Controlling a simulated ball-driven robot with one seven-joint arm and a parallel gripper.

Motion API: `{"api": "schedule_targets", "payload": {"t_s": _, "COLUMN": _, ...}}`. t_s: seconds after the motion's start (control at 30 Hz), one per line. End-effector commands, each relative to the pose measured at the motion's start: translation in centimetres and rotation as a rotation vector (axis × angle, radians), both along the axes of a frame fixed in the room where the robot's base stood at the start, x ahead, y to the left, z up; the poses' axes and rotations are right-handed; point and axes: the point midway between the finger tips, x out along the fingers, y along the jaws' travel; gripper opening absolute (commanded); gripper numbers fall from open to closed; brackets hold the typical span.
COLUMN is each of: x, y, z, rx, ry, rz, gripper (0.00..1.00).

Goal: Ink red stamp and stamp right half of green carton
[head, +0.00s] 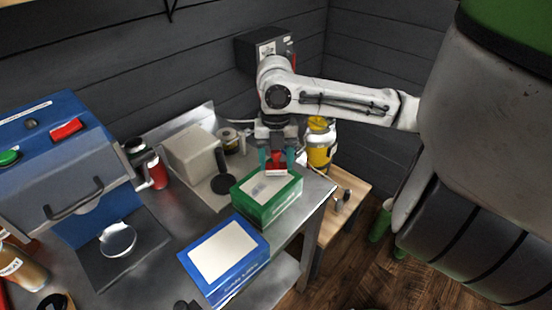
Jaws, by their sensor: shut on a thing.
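My gripper (277,160) is shut on the red stamp (276,158), with a teal finger on each side of it. The stamp is over the back part of the green carton (268,207), close to its top. I cannot tell whether it touches. The green carton has a white top panel with a greyish mark left of the stamp. It stands on the steel table. A round black pad (222,184), perhaps the ink pad, lies left of the green carton.
A blue carton (224,258) with a white top stands in front of the green one. A beige box (193,152), a glass jar (231,141) and a red can (157,172) are behind. A blue machine (70,170) fills the left. A yellow container (319,145) stands right of the gripper.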

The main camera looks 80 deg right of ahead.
Motion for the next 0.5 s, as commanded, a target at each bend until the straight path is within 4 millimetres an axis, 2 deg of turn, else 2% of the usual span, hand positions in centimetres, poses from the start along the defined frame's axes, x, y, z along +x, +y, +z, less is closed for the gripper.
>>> {"api": "schedule_targets", "payload": {"t_s": 0.5, "x": 0.00, "y": 0.00, "z": -0.53, "rx": 0.000, "ry": 0.000, "rz": 0.000, "gripper": 0.39}}
